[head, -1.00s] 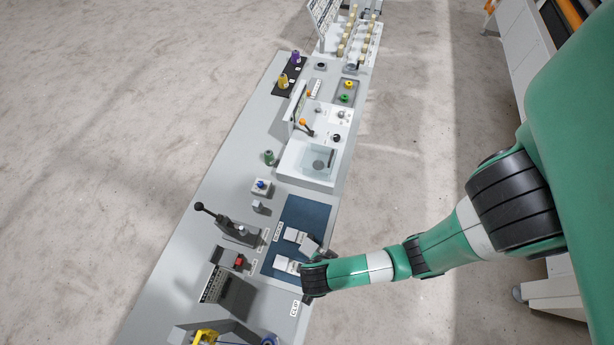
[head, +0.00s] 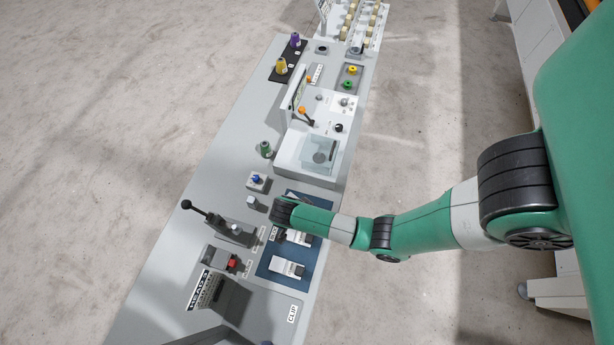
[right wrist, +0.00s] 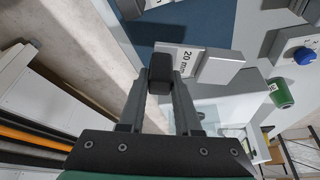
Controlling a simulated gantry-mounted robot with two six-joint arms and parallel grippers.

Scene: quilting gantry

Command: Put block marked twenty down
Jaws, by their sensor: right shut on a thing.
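My right gripper (right wrist: 160,85) is shut on the dark grip of the block marked twenty (right wrist: 187,56). The block has a white "20 mm" label and a light grey body, which reaches to the right of the fingers. In the head view the end of my right arm (head: 284,212) is over the far part of the blue mat (head: 271,265) and hides the held block. The mat also shows behind the block in the right wrist view (right wrist: 200,20). I cannot tell whether the block touches it. My left gripper is not in view.
Two other labelled blocks lie on the mat, one in the middle (head: 298,239) and one nearer (head: 287,268). Close by stand a blue-button box (head: 257,183), a green spool (head: 265,150), a black-knobbed lever device (head: 230,230) and a clear-topped tray (head: 319,152).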

